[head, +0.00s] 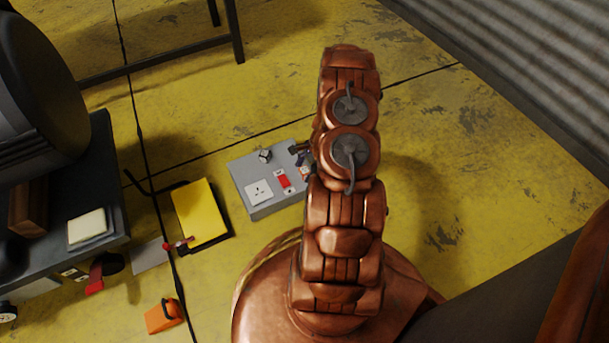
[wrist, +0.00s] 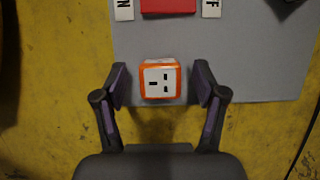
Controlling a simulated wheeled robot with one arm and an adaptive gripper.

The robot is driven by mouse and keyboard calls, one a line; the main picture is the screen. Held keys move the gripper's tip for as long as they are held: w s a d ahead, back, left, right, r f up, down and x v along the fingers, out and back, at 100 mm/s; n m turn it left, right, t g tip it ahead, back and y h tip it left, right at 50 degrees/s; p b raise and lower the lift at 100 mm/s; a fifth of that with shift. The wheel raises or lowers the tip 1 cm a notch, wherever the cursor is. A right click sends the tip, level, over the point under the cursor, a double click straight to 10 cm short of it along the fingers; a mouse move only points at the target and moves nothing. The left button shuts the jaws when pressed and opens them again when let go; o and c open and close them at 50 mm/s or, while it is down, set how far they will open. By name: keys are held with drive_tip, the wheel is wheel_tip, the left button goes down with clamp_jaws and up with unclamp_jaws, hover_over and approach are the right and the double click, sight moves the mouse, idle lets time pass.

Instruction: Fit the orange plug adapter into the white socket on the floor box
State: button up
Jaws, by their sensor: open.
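The orange plug adapter (wrist: 158,80) has a white face with dark slots. In the wrist view it lies over the grey top of the floor box, between the fingers of my gripper (wrist: 162,82). The gripper is open, with a gap on both sides of the adapter. In the head view the floor box (head: 243,167) stands on the yellow floor, and the white socket (head: 258,192) is on its left part, uncovered. The adapter appears at its right part (head: 305,173), partly hidden by my arm. The socket is not in the wrist view.
A red switch (head: 283,181) with white labels sits between socket and adapter. A small dark-and-silver object (head: 265,155) is on the box's far side. A yellow pad (head: 200,214) lies left of the box. An orange object (head: 162,315) is on the floor.

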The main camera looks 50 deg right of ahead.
sight(301, 172)
drive_tip(key=shift+c, duration=0.3)
drive_tip(key=c, duration=1.1)
drive_tip(key=shift+r, duration=0.15)
drive_tip(key=shift+r+p, duration=0.3)
wheel_tip(301, 172, up, 3)
drive_tip(key=shift+s+r+p, duration=0.1)
drive_tip(key=shift+r+p, duration=0.1)
drive_tip(key=shift+p, duration=0.85)
drive_tip(key=s+a+p, duration=0.2)
drive_tip(key=s, duration=0.5)
drive_tip(key=s+a+p, duration=0.2)
drive_tip(key=s+a, duration=0.1)
drive_tip(key=s, duration=0.5)
drive_tip(key=shift+r, duration=0.4)
drive_tip(key=shift+a, duration=0.1)
